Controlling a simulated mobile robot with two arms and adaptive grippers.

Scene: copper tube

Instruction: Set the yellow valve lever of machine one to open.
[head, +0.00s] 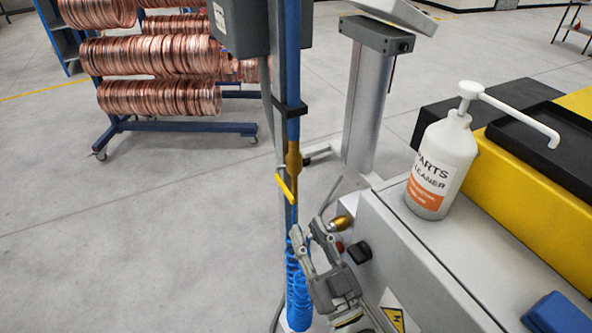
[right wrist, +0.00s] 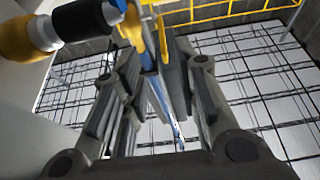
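The yellow valve lever (head: 286,187) sits on a brass valve (head: 293,158) in the upright blue pipe (head: 293,70) beside the machine. It slants down to the right, close along the pipe. My right gripper (head: 309,232) is just below and to the right of the lever, fingers pointing up, apart from it. In the right wrist view, its fingers (right wrist: 155,55) stand apart with nothing clasped between them. Yellow and orange parts show beyond the fingertips there; I cannot tell which is the lever. My left gripper is out of view.
A coiled blue hose (head: 298,290) hangs below the valve, beside my right gripper. The grey machine cabinet (head: 430,270) carries a black knob (head: 359,252) close to the gripper. A cleaner bottle (head: 441,165) stands on top. Copper coils (head: 150,55) hang on a rack behind. Floor at left is clear.

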